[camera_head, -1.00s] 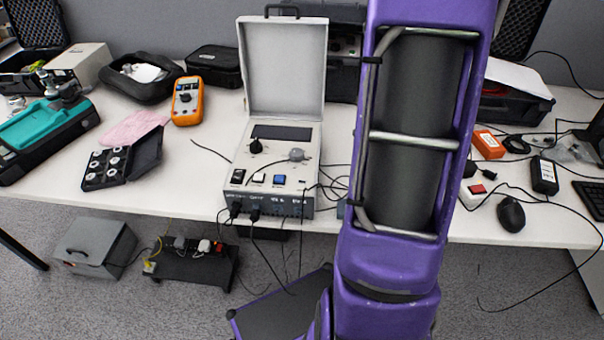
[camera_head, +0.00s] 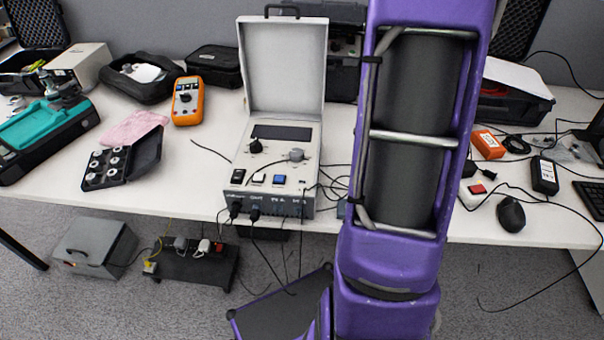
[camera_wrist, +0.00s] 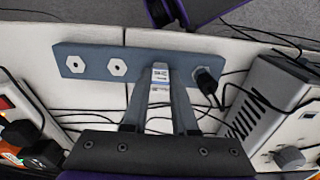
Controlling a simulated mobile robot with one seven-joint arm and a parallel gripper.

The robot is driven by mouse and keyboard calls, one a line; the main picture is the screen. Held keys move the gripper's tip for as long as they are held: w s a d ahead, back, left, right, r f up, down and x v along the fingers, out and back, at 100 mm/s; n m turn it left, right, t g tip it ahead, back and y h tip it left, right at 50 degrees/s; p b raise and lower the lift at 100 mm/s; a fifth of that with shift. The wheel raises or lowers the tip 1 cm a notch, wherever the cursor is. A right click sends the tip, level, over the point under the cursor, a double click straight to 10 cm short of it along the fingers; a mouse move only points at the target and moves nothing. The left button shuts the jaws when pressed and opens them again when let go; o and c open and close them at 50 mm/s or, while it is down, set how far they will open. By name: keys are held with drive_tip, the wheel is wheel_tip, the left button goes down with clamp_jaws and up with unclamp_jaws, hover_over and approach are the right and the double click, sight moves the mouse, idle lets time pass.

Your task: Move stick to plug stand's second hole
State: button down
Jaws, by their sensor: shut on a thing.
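The plug stand (camera_wrist: 93,62) is a grey-blue bar in the wrist view, lying across the upper middle. Two white-rimmed holes show empty in its left half. A black plug with a cable (camera_wrist: 206,82) is at its right end. My gripper (camera_wrist: 160,76) is shut on the stick (camera_wrist: 159,82), a slim piece with a pale labelled face, between the two grey fingers. The stick is over the stand's middle-right part. The fingers hide the stand there, and I cannot tell whether the stick is in a hole. My gripper is out of sight in the head view.
An opened control box (camera_head: 271,203) stands on the white table (camera_head: 190,205), its side also close on the right in the wrist view (camera_wrist: 262,105). Black cables run around the stand. An orange multimeter (camera_head: 187,100) and a black mouse (camera_head: 511,214) lie farther off.

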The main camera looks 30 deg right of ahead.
drive_tip(key=shift+f, duration=0.1)
idle(0.6)
drive_tip(key=c, duration=0.6)
unclamp_jaws()
drive_tip(key=shift+r+p, duration=2)
drive_tip(key=shift+r, duration=0.55)
wheel_tip(320, 180, up, 17)
drive_tip(key=p, duration=0.3)
drive_tip(key=shift+r+p, duration=0.2)
drive_tip(key=shift+p, duration=0.2)
